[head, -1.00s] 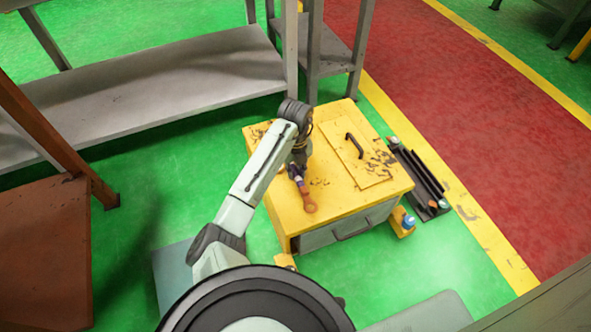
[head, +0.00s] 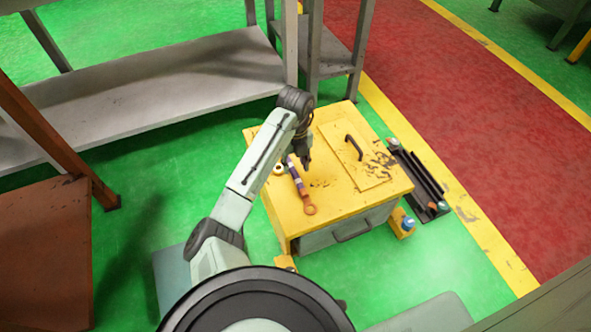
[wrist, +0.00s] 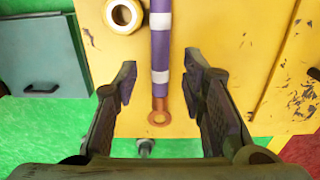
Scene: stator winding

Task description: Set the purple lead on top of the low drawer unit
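The purple lead (head: 297,178) has white bands and a copper ring end. It lies on the yellow top of the low drawer unit (head: 340,205), near its left edge, with the ring end towards the front. The lead also shows in the wrist view (wrist: 160,45), running up out of the picture. My gripper (head: 304,166) is above the unit's top, just right of the lead in the head view. In the wrist view my gripper (wrist: 159,82) is open, its fingers wide apart on either side of the lead and not touching it.
A brass-coloured ring (head: 278,168) lies left of the lead on the unit's top. A panel with a black handle (head: 354,146) is on the right of the top. A black tray (head: 425,182) lies on the floor to the right. A grey shelf (head: 170,85) stands behind.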

